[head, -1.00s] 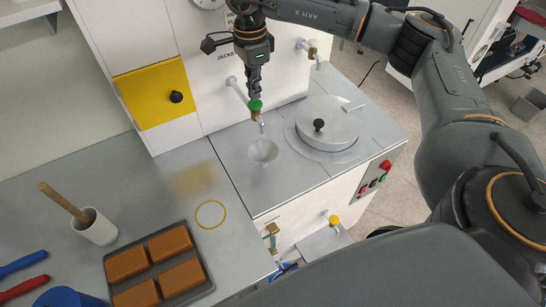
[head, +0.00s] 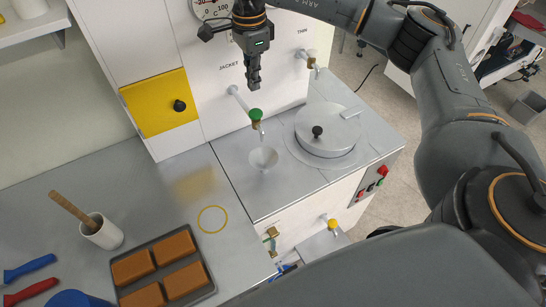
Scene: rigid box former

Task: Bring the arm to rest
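My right arm comes in from the right side of the head view and reaches across the top. Its gripper (head: 254,82) points down in front of the white wall panel, above the green-knobbed tap (head: 256,115), with a gap between them. The fingers are seen nearly edge-on and look close together; I cannot tell whether they are fully shut. Nothing shows between them. My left gripper is not in view.
Below the tap is a funnel (head: 263,158) in the steel top, beside a round lidded pot (head: 326,127). A tray of brown blocks (head: 208,287), a white cup with a wooden handle (head: 104,232) and a yellow panel (head: 155,103) are at left. A yellow-knobbed valve (head: 332,224) is low in front.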

